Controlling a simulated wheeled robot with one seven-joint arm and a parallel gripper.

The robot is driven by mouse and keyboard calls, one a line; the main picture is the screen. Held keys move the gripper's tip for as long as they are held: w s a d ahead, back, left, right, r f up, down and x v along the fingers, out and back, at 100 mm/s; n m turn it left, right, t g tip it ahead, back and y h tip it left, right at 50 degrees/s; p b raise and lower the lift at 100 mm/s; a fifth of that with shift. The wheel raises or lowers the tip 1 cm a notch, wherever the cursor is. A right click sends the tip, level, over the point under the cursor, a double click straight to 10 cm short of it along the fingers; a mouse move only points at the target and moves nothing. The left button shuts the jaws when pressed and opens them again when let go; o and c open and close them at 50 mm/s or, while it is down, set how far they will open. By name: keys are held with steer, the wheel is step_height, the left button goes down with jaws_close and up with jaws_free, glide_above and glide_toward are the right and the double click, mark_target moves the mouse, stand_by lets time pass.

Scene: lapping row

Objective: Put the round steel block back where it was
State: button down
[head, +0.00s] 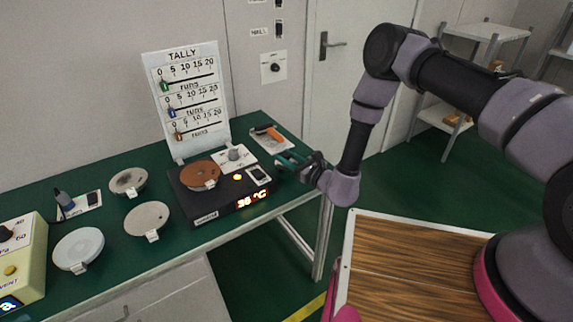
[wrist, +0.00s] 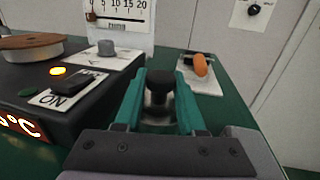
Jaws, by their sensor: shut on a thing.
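My gripper (head: 290,162) is at the right end of the green bench, just right of the black hotplate (head: 212,207). In the wrist view its teal fingers (wrist: 160,105) are shut on a black piece with a round knob top (wrist: 159,82). I cannot tell whether a steel block hangs below that knob, as the lower part is hidden. A short grey round piece (head: 235,153) stands on a white plate at the hotplate's back right. It also shows in the wrist view (wrist: 106,48); I cannot tell if it is a dial or a block.
A brown disc (head: 200,175) lies on the hotplate, which reads about 36 °C. Several pale discs (head: 147,219) lie to the left. An orange-handled item (head: 269,132) lies on a white card behind the gripper. The tally board (head: 187,97) stands at the back.

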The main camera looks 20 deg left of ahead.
steer(key=shift+f, duration=1.3)
steer(key=shift+f, duration=0.15)
steer(key=c, duration=0.5)
jaws_free()
